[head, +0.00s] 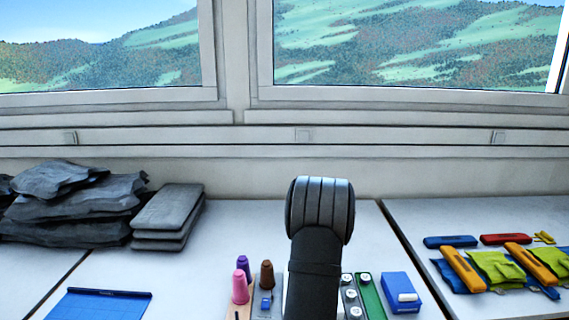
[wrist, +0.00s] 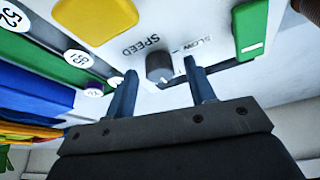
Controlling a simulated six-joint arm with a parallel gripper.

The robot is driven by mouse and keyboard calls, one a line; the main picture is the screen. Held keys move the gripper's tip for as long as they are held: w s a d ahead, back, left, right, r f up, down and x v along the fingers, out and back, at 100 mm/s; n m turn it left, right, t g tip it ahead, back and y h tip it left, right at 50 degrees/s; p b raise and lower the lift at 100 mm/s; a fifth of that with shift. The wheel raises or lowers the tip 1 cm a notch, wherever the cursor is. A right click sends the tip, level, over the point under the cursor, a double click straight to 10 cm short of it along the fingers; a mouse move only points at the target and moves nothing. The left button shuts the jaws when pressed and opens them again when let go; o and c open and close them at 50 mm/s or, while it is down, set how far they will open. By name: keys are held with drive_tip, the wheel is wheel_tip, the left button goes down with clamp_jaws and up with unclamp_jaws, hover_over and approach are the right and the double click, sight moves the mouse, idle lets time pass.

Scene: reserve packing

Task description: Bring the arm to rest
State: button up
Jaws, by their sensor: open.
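My gripper (wrist: 162,78) shows in the wrist view with its two blue fingers apart and nothing held between them. A dark round knob (wrist: 160,67) on a white panel (wrist: 205,20) marked SPEED and SLOW appears just beyond the fingertips. I cannot tell whether the fingers touch the panel. In the head view my dark arm rises at the centre, and my gripper is hidden there.
A yellow button (wrist: 97,18) and a green one (wrist: 250,28) are on the panel. In the head view, thread cones (head: 240,287) stand left of my arm and a blue box (head: 401,292) right. Grey bags (head: 75,205), grey pads (head: 168,208) and colourful pouches (head: 497,268) lie farther out.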

drive_tip(key=shift+d+n+y, duration=0.1)
drive_tip(key=shift+n+y, duration=0.7)
drive_tip(key=shift+n, duration=1.3)
drive_tip(key=shift+d+n+y, duration=0.1)
drive_tip(key=shift+n+y, duration=0.6)
drive_tip(key=shift+n, duration=1.2)
drive_tip(key=shift+a+m+h, duration=0.1)
drive_tip(key=shift+m+h, duration=0.45)
drive_tip(key=shift+m, duration=0.85)
drive_tip(key=shift+a+m+h, duration=0.1)
drive_tip(key=shift+m+h, duration=0.45)
drive_tip(key=shift+m, duration=0.85)
drive_tip(key=shift+m, duration=0.3)
drive_tip(key=shift+d+n, duration=0.1)
drive_tip(key=shift+n, duration=0.4)
